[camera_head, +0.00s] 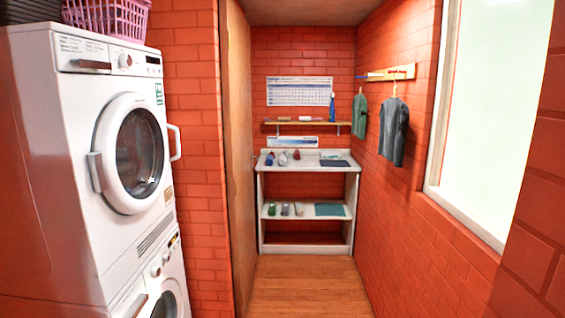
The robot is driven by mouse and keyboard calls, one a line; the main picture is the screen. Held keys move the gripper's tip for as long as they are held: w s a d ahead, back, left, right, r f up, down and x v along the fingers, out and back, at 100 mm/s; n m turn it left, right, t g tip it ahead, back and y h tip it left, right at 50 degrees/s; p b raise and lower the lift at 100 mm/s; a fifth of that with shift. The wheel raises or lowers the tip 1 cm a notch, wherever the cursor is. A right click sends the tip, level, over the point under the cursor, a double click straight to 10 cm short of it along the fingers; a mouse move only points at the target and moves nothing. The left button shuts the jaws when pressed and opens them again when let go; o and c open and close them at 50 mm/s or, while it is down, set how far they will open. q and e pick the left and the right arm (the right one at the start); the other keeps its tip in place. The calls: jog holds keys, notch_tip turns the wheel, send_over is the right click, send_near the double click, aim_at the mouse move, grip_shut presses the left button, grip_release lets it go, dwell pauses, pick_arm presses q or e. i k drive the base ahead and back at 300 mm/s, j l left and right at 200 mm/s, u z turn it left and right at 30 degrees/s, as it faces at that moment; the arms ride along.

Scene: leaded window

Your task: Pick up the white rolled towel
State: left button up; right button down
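Neither of my grippers is in view. A white shelf unit (308,171) stands at the far end of the narrow room. On its middle shelf is a row of small roll-like items: a green one (272,209), a greyish one (285,209) and a pale, whitish one (299,209). The pale one could be the white rolled towel, but it is too small to tell. Several small red, white and dark items (283,159) stand on the unit's top.
Stacked white washing machines (133,152) fill the left side, with a pink basket (108,16) on top. A wooden panel (239,150) stands beyond them. Dark garments (394,132) hang from a rack on the right wall. The wooden floor (308,288) before the shelf unit is clear.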

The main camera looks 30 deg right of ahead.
aim_at(282, 161)
jog(key=i+l+z, duration=0.4)
jog(key=i+z, duration=0.25)
jog(key=i, duration=0.15)
jog(key=i+l+z, duration=0.25)
jog(key=i, duration=0.45)
jog(key=i+z, duration=0.3)
jog(key=i, duration=0.4)
jog(key=i+u, duration=0.1)
jog(key=i, duration=1.55)
